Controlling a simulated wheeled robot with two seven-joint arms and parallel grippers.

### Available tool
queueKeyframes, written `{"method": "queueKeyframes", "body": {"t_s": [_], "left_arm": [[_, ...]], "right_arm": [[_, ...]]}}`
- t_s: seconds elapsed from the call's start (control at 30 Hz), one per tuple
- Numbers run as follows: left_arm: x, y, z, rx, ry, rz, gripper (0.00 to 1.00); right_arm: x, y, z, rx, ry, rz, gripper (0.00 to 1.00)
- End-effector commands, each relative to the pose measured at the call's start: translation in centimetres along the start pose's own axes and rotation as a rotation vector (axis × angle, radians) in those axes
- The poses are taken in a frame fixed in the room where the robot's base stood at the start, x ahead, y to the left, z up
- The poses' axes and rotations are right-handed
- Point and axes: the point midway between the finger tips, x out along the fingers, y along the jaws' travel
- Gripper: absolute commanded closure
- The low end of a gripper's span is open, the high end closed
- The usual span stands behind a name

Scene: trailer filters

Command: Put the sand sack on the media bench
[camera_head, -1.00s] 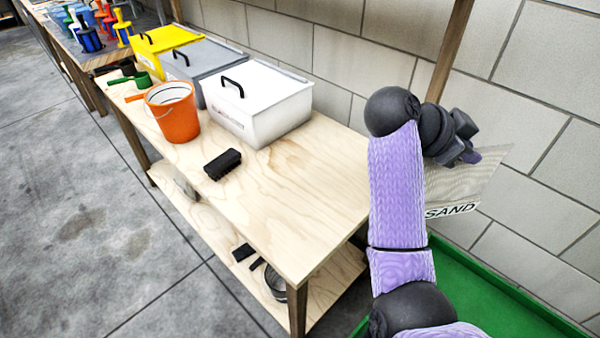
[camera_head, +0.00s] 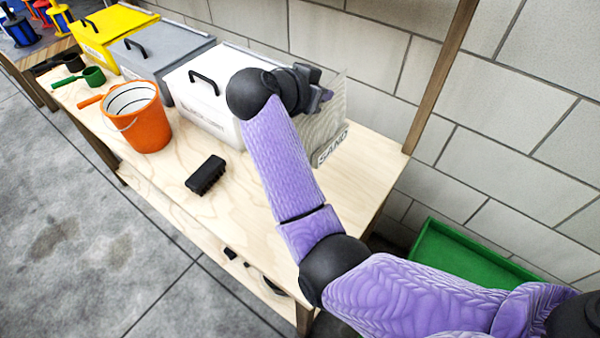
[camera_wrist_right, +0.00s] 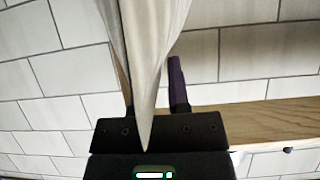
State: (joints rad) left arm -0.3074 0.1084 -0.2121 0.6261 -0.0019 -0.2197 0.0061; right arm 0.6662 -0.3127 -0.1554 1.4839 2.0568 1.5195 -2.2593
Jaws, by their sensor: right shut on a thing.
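The sand sack (camera_head: 338,117) is a pale, thin sack with a "SAND" label, held upright at the far right end of the wooden bench (camera_head: 240,215). My right gripper (camera_head: 322,93) is shut on the sack near its edge. In the right wrist view the sack (camera_wrist_right: 150,45) runs between the fingers of the gripper (camera_wrist_right: 155,110). The sack's lower edge appears over the bench top; I cannot tell whether it touches. My arm hides part of the bench. My left gripper is not in view.
A white lidded box (camera_head: 205,90) stands just left of the sack. A grey box (camera_head: 160,60), a yellow box (camera_head: 100,35), an orange bucket (camera_head: 140,120) and a black brush (camera_head: 206,175) are on the bench. A wooden post (camera_head: 440,80) rises behind its right end. A green tray (camera_head: 465,255) lies right.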

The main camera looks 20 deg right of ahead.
Motion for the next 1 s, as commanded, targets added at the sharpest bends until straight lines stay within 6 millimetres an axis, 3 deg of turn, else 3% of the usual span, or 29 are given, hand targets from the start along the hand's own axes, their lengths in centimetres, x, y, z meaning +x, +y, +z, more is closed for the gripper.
{"method": "queueKeyframes", "body": {"t_s": [0.17,0.7,1.0], "left_arm": [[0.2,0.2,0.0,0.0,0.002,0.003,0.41],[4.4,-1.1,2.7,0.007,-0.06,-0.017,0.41],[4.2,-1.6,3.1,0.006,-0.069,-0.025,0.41]], "right_arm": [[0.2,-0.2,0.5,-0.009,0.005,-0.01,1.0],[4.8,0.0,8.5,-0.011,0.004,-0.009,1.0],[4.9,-0.1,8.6,-0.007,0.005,-0.011,1.0]]}}
